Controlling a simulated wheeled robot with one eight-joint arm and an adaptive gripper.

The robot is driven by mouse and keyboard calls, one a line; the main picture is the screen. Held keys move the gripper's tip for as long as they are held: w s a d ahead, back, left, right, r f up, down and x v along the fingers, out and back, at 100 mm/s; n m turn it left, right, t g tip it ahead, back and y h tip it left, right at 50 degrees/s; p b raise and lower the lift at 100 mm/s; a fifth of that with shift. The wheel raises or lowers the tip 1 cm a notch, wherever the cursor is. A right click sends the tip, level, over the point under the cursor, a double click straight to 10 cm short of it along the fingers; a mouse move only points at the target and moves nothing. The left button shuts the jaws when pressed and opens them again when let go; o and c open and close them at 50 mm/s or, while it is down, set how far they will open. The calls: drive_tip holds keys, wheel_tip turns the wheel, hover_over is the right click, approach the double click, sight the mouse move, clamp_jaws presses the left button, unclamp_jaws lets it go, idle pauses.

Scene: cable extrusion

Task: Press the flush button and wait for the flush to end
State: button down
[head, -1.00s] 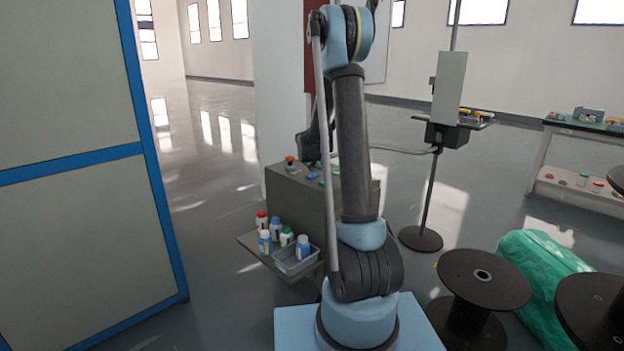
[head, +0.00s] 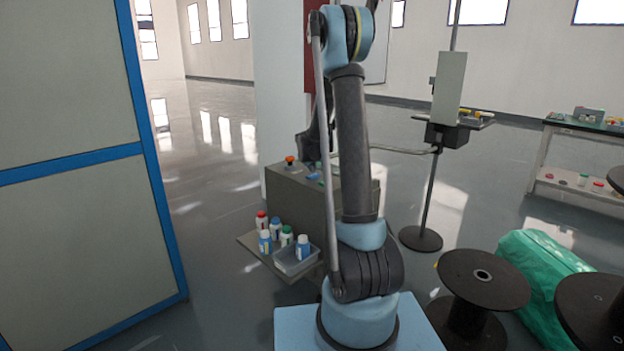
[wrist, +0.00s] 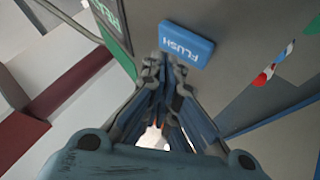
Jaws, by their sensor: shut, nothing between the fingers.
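In the wrist view, a blue block lettered FLUSH (wrist: 187,45) sits on a grey panel at the top. My gripper (wrist: 166,64) is shut and empty, with its fingertips close by the block's left end. I cannot tell whether they touch it. In the head view, the grey control box (head: 303,206) stands behind my arm, with a small blue part (head: 313,176) on its top. My arm hides much of the box top and the fingertips there.
An orange-red knob (head: 290,160) is on the box's top. Bottles and a clear tray (head: 296,262) sit on its side shelf. A green sign (wrist: 112,32) lies left of the fingers. Black spools (head: 484,280) stand at the right and a blue-framed panel (head: 70,160) at the left.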

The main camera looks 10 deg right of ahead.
sight(311, 175)
drive_tip(key=shift+f, duration=0.8)
idle(0.9)
drive_tip(key=shift+r, duration=0.85)
drive_tip(key=shift+r, duration=0.1)
drive_tip(key=shift+r, duration=2.45)
